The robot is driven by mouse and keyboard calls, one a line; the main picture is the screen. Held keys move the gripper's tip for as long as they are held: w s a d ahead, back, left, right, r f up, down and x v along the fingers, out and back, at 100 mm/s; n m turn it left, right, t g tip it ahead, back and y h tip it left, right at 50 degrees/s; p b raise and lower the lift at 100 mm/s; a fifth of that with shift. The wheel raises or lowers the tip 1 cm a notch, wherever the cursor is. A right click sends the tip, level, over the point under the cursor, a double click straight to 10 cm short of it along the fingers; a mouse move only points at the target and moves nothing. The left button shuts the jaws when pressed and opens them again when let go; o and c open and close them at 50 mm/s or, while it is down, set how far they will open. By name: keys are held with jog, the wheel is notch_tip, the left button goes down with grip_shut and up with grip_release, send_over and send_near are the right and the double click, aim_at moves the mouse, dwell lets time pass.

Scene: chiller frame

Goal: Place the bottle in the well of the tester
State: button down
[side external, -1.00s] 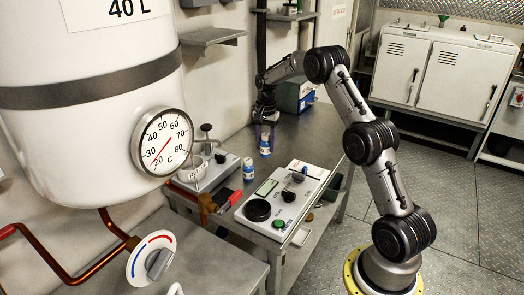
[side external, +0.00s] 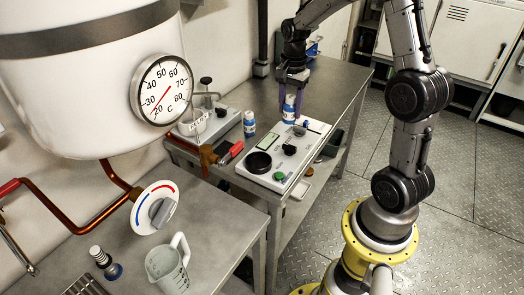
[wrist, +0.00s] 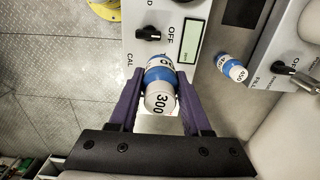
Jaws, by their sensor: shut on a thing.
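My gripper (side external: 291,88) is shut on a white bottle with a blue band (side external: 289,110). The bottle is above the far end of the tester (side external: 244,172), and I cannot tell how high. In the wrist view the bottle (wrist: 160,98) shows "300" between the purple fingers of my gripper (wrist: 160,88). The tester is a pale box with a black round well (side external: 258,162) at its near end, a black knob, a small display and a green button. The well is apart from the bottle and appears empty. The wrist view shows the tester's panel (wrist: 160,55) with its knob and display.
A second blue and white bottle (side external: 249,126) stands on the bench left of the tester. Another boxy device (side external: 194,131) with a clamp-like top is behind it. A clear jug (side external: 168,265) stands on the near bench.

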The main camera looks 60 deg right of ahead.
jog(key=s+a+r+n, duration=0.1)
jog(key=s+a+r, duration=0.3)
jog(key=s+a, duration=0.85)
jog(key=shift+n, duration=0.4)
jog(key=w+f, duration=0.3)
jog(key=w, duration=0.2)
jog(key=w+f, duration=0.3)
jog(key=w, duration=0.2)
jog(key=w+f, duration=0.3)
jog(key=w, duration=0.2)
jog(key=shift+f, duration=1.8)
jog(key=shift+f, duration=0.15)
jog(key=shift+c, duration=1.8)
grip_release()
